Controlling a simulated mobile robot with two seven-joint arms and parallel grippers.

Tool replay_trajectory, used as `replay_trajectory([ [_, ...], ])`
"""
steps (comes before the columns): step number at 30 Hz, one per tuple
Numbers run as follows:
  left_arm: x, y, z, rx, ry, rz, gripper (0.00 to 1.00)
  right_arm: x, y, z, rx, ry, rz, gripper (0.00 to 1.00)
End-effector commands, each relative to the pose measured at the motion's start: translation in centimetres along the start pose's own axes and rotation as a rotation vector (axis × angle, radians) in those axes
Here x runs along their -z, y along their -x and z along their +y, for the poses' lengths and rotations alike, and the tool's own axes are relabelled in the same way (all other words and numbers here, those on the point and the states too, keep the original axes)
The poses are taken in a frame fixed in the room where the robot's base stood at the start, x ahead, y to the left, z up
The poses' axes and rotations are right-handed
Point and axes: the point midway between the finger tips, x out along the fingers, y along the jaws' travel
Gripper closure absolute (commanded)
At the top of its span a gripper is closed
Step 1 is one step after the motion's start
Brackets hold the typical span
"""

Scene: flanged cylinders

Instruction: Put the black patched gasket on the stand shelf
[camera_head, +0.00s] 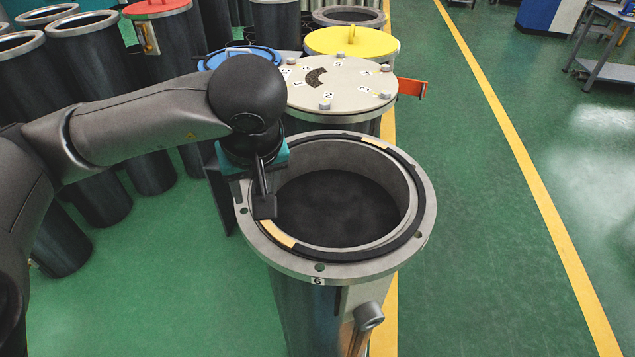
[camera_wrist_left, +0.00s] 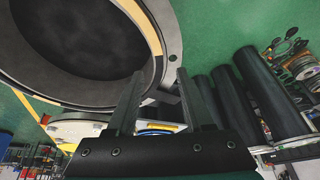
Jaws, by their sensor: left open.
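The black gasket (camera_head: 409,190) with tan patches is a ring lying on the grey flange (camera_head: 427,215) of the open cylinder in the head view, around its mouth. One tan patch (camera_head: 277,234) shows at the front left, another at the back right. A tan patch (camera_wrist_left: 138,22) also shows in the wrist view. My left gripper (camera_head: 264,206) is over the left side of the flange, its fingers pointing down beside the gasket. In the wrist view the fingers (camera_wrist_left: 160,88) are apart. The arm hides part of the gasket's left side.
A cylinder with a bolted, numbered grey lid (camera_head: 345,85) stands just behind, with an orange-red bracket (camera_head: 411,87) at its right. A yellow lid (camera_head: 352,42) is farther back. Several dark cylinders stand left. A grey cart (camera_head: 612,70) is far right. The green floor right is open.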

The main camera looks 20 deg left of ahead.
Motion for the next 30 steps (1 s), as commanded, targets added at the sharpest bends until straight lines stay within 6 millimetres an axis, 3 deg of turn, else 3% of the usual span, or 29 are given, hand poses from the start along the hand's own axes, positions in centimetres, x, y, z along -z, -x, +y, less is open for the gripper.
replay_trajectory([
  [12,0.4,-4.8,0.0,0.003,0.001,-0.001,0.48,-0.1,1.0,0.0,0.001,0.0,-0.003,0.5],
  [21,0.5,-5.2,0.1,0.0,0.0,0.0,0.49,-0.1,1.0,-0.1,0.001,0.0,-0.003,0.5],
  [30,0.4,-5.2,0.1,0.0,0.0,0.0,0.83,-0.1,1.0,-0.1,0.001,0.001,-0.003,0.5],
])
